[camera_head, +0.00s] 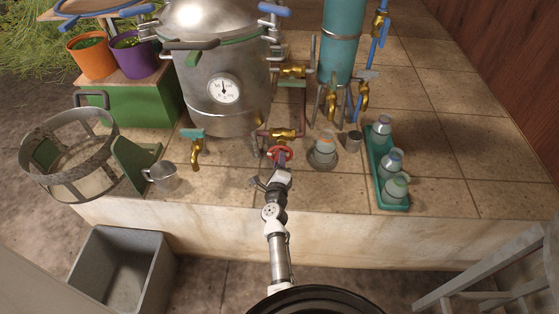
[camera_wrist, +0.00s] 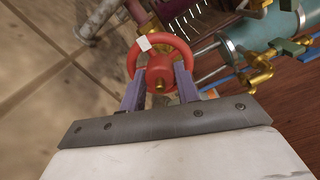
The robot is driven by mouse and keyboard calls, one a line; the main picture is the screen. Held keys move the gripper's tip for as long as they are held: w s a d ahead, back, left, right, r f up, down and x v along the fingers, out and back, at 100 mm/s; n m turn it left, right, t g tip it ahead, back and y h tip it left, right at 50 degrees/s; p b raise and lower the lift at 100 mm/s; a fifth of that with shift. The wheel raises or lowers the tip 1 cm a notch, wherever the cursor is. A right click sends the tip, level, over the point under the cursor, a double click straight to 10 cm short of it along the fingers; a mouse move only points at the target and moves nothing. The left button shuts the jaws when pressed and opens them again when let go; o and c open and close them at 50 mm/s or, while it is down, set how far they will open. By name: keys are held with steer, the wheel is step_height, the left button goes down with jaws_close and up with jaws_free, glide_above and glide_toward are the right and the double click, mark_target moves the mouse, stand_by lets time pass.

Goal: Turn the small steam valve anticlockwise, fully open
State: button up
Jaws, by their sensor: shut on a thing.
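The small steam valve has a red handwheel (camera_head: 280,153) in front of the steel still, on a pipe with a brass body (camera_head: 284,133). The red wheel (camera_wrist: 150,66) fills the upper middle of the wrist view, with a white mark on its upper rim. My gripper (camera_head: 280,172) reaches the wheel from the front. In the wrist view its two purple-grey fingers (camera_wrist: 158,88) lie on either side of the wheel's hub, shut on the wheel.
The steel still (camera_head: 215,90) with a gauge stands behind the valve. Right are a jar (camera_head: 323,150), a small cup (camera_head: 353,141) and a green tray (camera_head: 393,203) with bottles. Left are a metal mug (camera_head: 163,178) and mesh basket (camera_head: 40,165). Tiles nearest my gripper are clear.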

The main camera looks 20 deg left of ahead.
steer(key=shift+r+n, duration=0.15)
steer(key=shift+n, duration=0.55)
steer(key=o, duration=1)
steer(key=shift+c, duration=0.2)
steer(key=shift+s+f, duration=0.1)
steer(key=shift+f, duration=0.1)
